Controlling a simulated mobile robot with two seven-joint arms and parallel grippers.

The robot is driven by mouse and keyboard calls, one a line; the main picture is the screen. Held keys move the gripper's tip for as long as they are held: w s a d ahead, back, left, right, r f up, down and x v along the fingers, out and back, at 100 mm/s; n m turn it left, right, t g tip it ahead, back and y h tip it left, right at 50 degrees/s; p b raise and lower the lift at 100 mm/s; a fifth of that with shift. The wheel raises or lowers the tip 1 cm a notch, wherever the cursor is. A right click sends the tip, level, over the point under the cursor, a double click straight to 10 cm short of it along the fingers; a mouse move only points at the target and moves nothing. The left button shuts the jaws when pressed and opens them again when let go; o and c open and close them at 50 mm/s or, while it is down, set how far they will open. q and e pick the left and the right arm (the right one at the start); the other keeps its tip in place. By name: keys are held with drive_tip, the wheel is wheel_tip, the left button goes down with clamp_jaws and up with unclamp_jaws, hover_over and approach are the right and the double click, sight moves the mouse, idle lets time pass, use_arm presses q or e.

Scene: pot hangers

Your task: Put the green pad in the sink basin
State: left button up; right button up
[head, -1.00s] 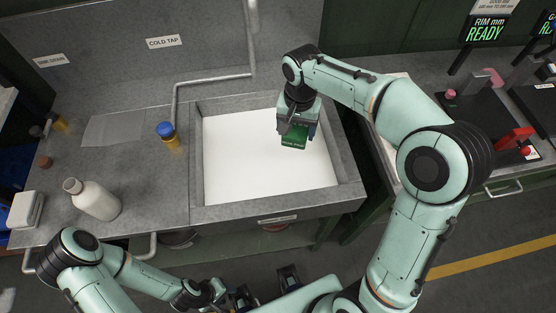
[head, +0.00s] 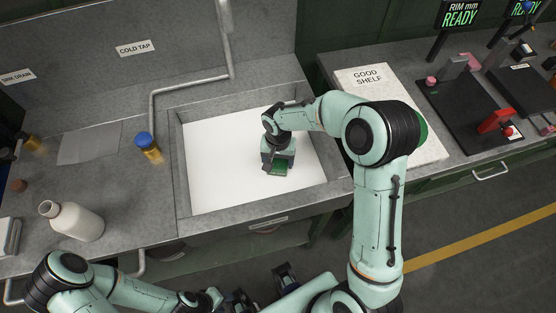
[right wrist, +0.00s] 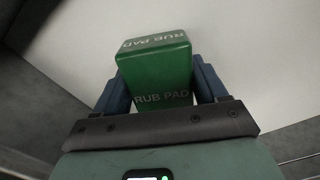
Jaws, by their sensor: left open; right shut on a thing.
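The green pad (right wrist: 155,75), a block marked RUB PAD, is between the two blue fingers of my right gripper (right wrist: 163,88) in the right wrist view. In the head view the pad (head: 280,169) shows below my right gripper (head: 275,163), over the white floor of the sink basin (head: 215,150). My right gripper is shut on the pad. I cannot tell whether the pad touches the basin floor. My left gripper (head: 262,295) is open and empty at the bottom of the head view, in front of the counter.
A pipe (head: 190,85) runs behind the basin. The GOOD SHELF board (head: 370,82) lies right of the sink.

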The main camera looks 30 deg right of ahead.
drive_tip(key=shift+f, duration=0.35)
drive_tip(key=shift+f, duration=0.15)
drive_tip(key=o, duration=1)
